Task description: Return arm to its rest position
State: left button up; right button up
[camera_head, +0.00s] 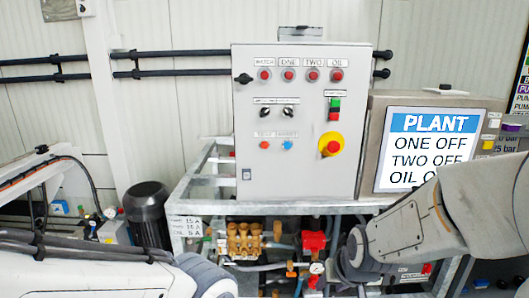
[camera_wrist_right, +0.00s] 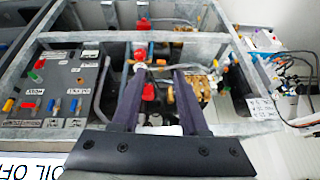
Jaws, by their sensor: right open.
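My right arm (camera_head: 400,235) comes in from the right in the head view, low over the pump frame, partly in front of the plant screen. My right gripper (camera_wrist_right: 155,72) is open in the right wrist view, with two dark fingers apart and no object held between them. Past the fingers are red fittings (camera_wrist_right: 148,91) and brass pump parts (camera_wrist_right: 205,85). In the head view, the fingers are hard to make out near the red pump part (camera_head: 313,241). My left arm crosses the bottom left, and its gripper does not show.
A grey control cabinet (camera_head: 290,180) with buttons and a red-yellow stop stands at centre. The plant screen (camera_head: 418,148) reads ONE OFF, TWO OFF. Metal frame rails (camera_head: 195,178) surround the brass pump (camera_head: 243,240). A black motor (camera_head: 148,213) stands left.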

jog(key=s+d+f+g, duration=0.3)
jog(key=s+d+f, duration=0.1)
jog(key=s, duration=0.4)
jog(key=s+a+r+n+g, duration=0.1)
jog(key=s+a+r+n, duration=0.2)
jog(key=s+a, duration=0.3)
jog(key=s+a+r+n+g, duration=0.1)
jog(key=s+a+r+n, duration=0.2)
jog(key=s+a+n, duration=0.2)
jog(key=s+a, duration=0.2)
jog(key=a, duration=0.1)
jog(key=shift+s+g, duration=0.25)
jog(key=shift+g, duration=0.05)
dwell(0.5)
grip_shut()
dwell(1.6)
